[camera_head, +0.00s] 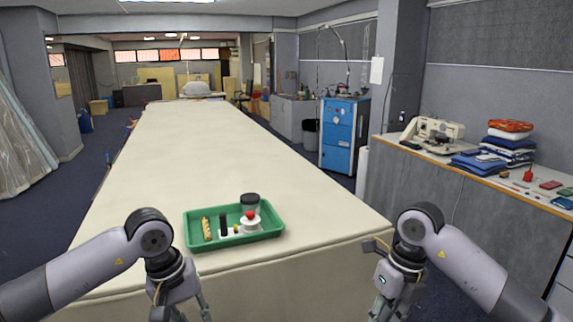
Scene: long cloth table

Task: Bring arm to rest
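My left gripper (182,308) hangs at the bottom edge, in front of the table's near side. Its fingertips are cut off by the picture edge. I see nothing held in the visible parts of either gripper. Whether each is open or shut cannot be told.
A green tray (194,241) with a jar, a spool and small items stands on the near end of the long cloth table (190,160). A side counter (420,190) with a sewing machine (433,133) and folded cloths stands right. The table beyond the tray is clear.

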